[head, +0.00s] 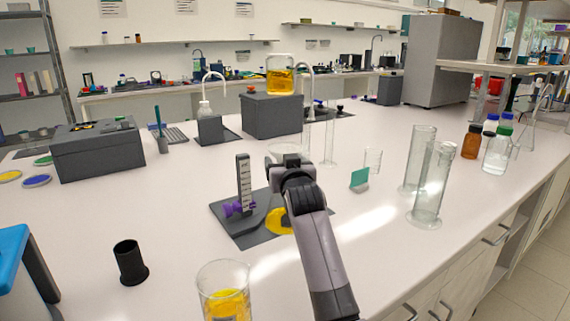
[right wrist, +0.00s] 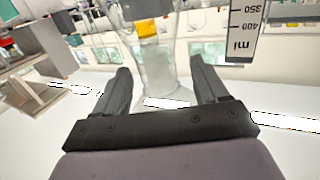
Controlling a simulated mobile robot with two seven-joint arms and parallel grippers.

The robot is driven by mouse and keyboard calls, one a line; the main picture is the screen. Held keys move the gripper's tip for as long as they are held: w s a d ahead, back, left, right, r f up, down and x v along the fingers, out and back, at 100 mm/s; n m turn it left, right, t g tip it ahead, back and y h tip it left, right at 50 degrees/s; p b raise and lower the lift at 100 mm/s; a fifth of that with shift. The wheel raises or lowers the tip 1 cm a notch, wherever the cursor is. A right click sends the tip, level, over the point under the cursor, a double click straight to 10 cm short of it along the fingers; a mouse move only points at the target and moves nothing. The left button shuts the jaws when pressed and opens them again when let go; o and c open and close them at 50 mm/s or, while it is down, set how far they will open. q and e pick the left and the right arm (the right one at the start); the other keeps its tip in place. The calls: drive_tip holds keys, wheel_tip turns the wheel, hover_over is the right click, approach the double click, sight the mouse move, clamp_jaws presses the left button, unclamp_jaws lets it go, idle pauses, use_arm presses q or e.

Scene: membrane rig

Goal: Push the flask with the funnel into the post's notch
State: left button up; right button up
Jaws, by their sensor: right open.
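A dark upright post (head: 243,182) with a white scale stands on a dark base plate (head: 236,235), with a purple knob (head: 236,209) at its foot. Its scale (right wrist: 242,30) shows upside down in the right wrist view. My right gripper (head: 290,162) is open beside the post, to its right. Clear glass, apparently the funnel and flask (right wrist: 157,62), shows between its spread fingers (right wrist: 162,85); I cannot tell if they touch it. In the head view, a glass rim (head: 282,147) shows behind the gripper; my arm hides the rest. The notch cannot be made out.
A yellow shape (head: 279,222) is partly hidden by my arm. A beaker of yellow liquid (head: 224,292) stands in front, a black cup (head: 129,264) at left.

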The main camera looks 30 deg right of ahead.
drive_tip(key=v, duration=0.6)
drive_tip(key=shift+s+b, duration=0.3)
drive_tip(key=shift+s, duration=0.1)
drive_tip(key=shift+a, duration=0.1)
